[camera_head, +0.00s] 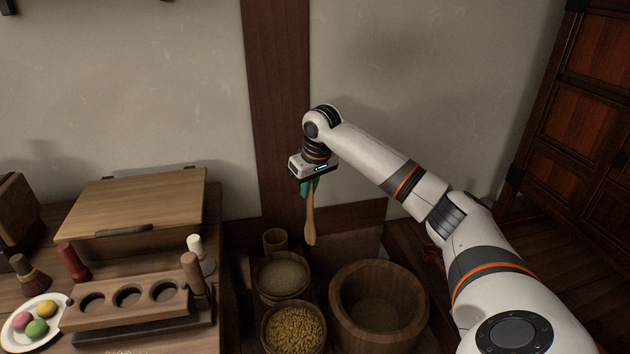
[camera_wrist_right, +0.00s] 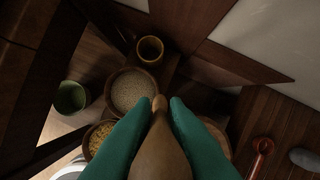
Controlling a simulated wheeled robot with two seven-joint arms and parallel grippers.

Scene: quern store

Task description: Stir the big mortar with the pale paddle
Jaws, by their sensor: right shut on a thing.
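My right gripper (camera_head: 308,187), with green fingers, is shut on the pale paddle (camera_head: 310,224). The paddle hangs down, nearly upright, in the air above and left of the big mortar (camera_head: 421,303). The mortar is a wide wooden tub with some grainy stuff low inside. In the right wrist view the paddle (camera_wrist_right: 160,152) runs between the two fingers, and they hide most of what lies right below. My left gripper is not in view.
A bowl of pale grain (camera_head: 283,276), a bowl of yellow grain (camera_head: 293,329) and a small cup (camera_head: 275,240) stand left of the mortar. A table at left holds a wooden block with three holes (camera_head: 127,309) and a plate (camera_head: 52,303). The wall is close behind.

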